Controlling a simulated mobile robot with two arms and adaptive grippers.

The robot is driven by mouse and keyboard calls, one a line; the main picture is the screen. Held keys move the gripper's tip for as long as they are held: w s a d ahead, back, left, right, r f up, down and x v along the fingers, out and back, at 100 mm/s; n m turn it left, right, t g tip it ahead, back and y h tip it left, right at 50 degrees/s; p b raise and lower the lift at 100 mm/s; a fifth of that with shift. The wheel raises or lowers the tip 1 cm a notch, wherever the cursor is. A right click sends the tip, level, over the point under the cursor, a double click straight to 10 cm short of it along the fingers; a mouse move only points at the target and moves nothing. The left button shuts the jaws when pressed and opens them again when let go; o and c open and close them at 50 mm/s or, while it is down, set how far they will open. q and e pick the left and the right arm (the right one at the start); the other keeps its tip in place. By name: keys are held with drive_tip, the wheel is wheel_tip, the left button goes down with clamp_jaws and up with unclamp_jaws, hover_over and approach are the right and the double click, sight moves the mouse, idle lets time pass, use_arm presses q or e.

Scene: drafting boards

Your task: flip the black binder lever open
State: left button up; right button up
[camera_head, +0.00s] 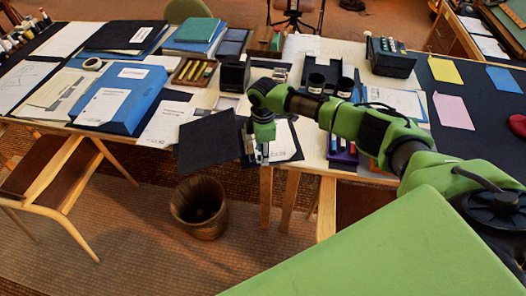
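A black binder (208,143) lies open at the front edge of the long table, its dark cover spread to the left and white sheets (284,140) on its right half. My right arm comes in from the right and bends down over the binder. My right gripper (262,155) points down at the middle of the binder, near its spine. The gripper hides the lever, and I cannot tell whether it touches it. The fingers are too small and dark to tell whether they are open or shut. My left gripper is not in view.
Blue binders (122,98) lie left of the black binder. A tray of yellow markers (195,72) and dark pen cups (317,82) stand behind it. A purple marker holder (342,150) is close on its right. A bin (199,207) and chair (56,185) stand below.

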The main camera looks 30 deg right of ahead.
drive_tip(key=shift+f, duration=0.1)
clamp_jaws()
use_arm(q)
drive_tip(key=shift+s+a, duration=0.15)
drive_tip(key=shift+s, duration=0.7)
